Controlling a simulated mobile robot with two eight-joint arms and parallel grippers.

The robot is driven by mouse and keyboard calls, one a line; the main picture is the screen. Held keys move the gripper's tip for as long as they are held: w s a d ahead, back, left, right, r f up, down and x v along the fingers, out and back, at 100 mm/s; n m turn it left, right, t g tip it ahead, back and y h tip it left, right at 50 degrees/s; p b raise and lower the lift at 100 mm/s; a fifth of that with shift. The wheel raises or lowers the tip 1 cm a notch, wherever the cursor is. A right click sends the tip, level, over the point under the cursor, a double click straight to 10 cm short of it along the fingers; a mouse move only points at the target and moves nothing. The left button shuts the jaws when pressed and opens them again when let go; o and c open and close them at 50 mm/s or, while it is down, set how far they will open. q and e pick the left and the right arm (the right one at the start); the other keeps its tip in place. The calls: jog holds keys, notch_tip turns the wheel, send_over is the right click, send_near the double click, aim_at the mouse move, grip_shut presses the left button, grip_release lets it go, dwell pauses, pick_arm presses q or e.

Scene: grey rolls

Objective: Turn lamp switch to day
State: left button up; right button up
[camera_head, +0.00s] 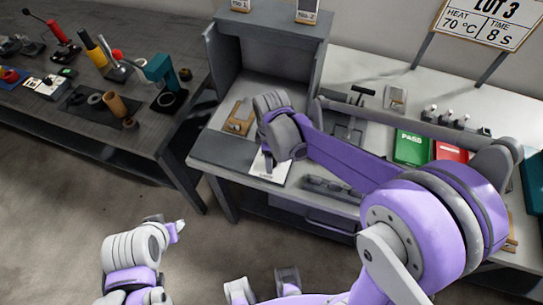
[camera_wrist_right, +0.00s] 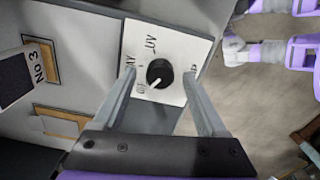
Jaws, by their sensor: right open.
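The lamp switch is a black round knob (camera_wrist_right: 160,74) on a white label plate (camera_wrist_right: 178,48) in the right wrist view. Its white pointer mark points down-left, toward a partly readable label that looks like "OFF". "UV" is printed above, and a label ending in "AY" is partly hidden by the left finger. My right gripper (camera_wrist_right: 159,76) is open, its fingers on either side of the knob; contact cannot be told. In the head view the plate (camera_head: 268,171) lies under my right wrist, which hides the knob. My left gripper (camera_head: 177,231) is at lower left, away from the bench, its jaws unclear.
A grey booth (camera_head: 222,62) stands behind the plate. A wooden-based fixture (camera_head: 239,118) sits inside it. Green "PASS" (camera_head: 411,148) and red (camera_head: 450,153) trays are to the right. A dark tool table (camera_head: 150,140) stands at left, with open floor in front.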

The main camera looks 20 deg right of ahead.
grip_shut()
dwell(0.3)
jog(key=shift+m, duration=0.4)
jog(key=m+b, duration=0.1)
jog(key=m, duration=0.3)
jog(key=shift+m, duration=0.3)
jog(key=m+b, duration=0.1)
jog(key=m, duration=0.5)
jog(key=shift+m, duration=0.3)
grip_release()
